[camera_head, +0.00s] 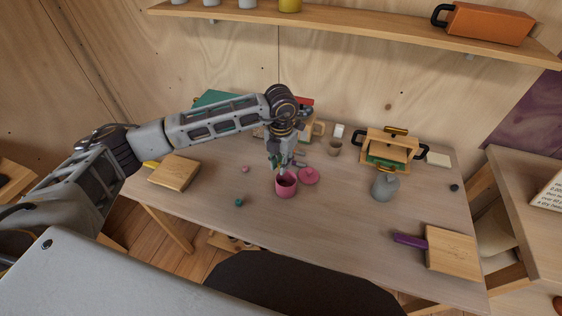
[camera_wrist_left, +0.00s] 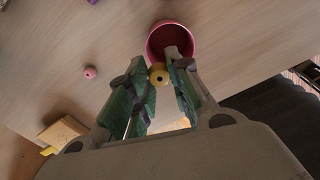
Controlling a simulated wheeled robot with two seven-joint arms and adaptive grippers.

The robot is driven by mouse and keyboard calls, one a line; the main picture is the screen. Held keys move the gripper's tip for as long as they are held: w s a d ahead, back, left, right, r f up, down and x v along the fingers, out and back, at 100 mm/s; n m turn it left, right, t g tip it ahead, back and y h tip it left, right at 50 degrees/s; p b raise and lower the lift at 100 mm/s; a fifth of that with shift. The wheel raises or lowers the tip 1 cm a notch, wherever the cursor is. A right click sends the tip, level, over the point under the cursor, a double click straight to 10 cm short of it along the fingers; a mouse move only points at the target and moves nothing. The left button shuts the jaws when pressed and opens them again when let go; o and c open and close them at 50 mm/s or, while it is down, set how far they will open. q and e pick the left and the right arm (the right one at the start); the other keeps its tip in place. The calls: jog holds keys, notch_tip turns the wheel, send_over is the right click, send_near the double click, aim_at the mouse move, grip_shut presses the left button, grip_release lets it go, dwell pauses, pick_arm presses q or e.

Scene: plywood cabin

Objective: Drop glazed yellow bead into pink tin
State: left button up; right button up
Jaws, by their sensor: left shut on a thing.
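The pink tin (camera_head: 286,188) stands open on the table, its dark inside showing. Its round pink lid (camera_head: 309,176) lies flat beside it on the right. My left gripper (camera_head: 282,166) is just above the tin in the head view. In the left wrist view, my left gripper (camera_wrist_left: 157,80) is shut on the yellow bead (camera_wrist_left: 158,77), held between the fingertips. There the bead appears near the lower rim of the pink tin (camera_wrist_left: 170,42). The bead cannot be made out in the head view. My right gripper is not in view.
A pink bead (camera_head: 245,169) and a teal bead (camera_head: 239,202) lie left of the tin. A grey lidded pot (camera_head: 385,187) stands to the right. Wooden boards (camera_head: 175,173) lie at the left and right front. The table between tin and pot is clear.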

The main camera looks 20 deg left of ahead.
pick_arm(q)
jog(key=o, duration=0.8)
jog(key=shift+o, duration=0.2)
jog(key=shift+r, duration=0.15)
notch_tip(320, 180, up, 12)
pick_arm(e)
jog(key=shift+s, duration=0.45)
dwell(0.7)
